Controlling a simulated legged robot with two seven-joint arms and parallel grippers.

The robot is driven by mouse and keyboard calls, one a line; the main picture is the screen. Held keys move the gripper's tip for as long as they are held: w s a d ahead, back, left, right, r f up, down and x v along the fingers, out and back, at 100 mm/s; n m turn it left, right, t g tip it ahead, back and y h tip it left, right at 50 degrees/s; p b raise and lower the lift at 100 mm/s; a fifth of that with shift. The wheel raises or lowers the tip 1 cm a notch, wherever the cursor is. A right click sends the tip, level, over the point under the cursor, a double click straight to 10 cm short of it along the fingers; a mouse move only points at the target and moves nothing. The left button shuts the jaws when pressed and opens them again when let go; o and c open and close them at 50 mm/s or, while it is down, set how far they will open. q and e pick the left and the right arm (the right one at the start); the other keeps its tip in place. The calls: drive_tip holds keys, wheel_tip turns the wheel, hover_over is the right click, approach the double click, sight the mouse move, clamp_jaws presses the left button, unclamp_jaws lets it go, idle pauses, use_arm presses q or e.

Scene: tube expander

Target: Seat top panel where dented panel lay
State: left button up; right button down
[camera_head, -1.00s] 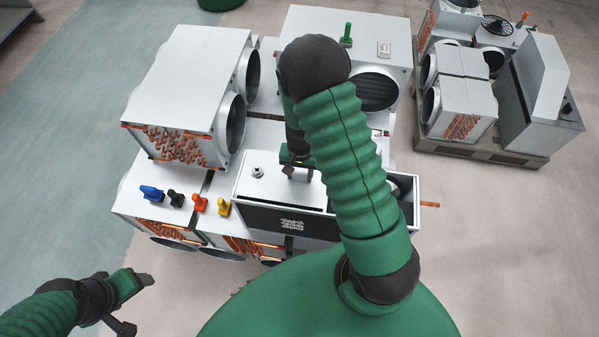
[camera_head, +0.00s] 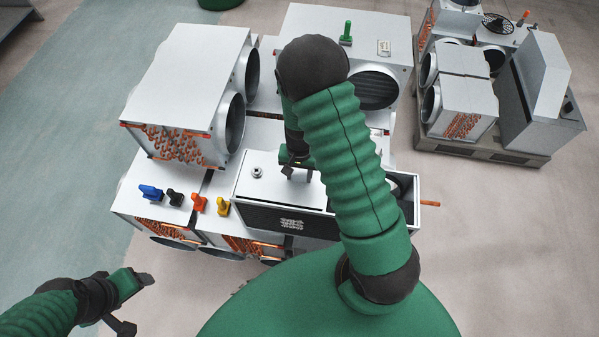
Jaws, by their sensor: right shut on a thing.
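A pale grey top panel (camera_head: 275,193) lies over the left part of the front unit (camera_head: 290,221), level as far as I can see. A small round fitting sits on its left part. My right gripper (camera_head: 298,176) is at the panel's middle, shut on it. My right forearm hides the panel's right part and some of the unit's opening. The open inside of the unit (camera_head: 402,190) shows right of my arm. I cannot tell whether the panel rests fully on the unit's rim. My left gripper (camera_head: 140,303) is open and empty at lower left, away from the units. I see no dented panel clearly.
Blue, black, orange and yellow handles (camera_head: 186,200) stand left of the panel. A large duct unit (camera_head: 190,85) is behind them, and another with a green handle (camera_head: 347,33) is at the back. An orange pipe (camera_head: 430,203) sticks out right. A loaded pallet (camera_head: 480,150) stands at right.

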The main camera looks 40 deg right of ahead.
drive_tip(key=shift+a, duration=0.25)
drive_tip(key=c, duration=0.6)
unclamp_jaws()
drive_tip(key=shift+c, duration=0.2)
drive_tip(key=shift+o, duration=0.2)
drive_tip(key=o, duration=0.6)
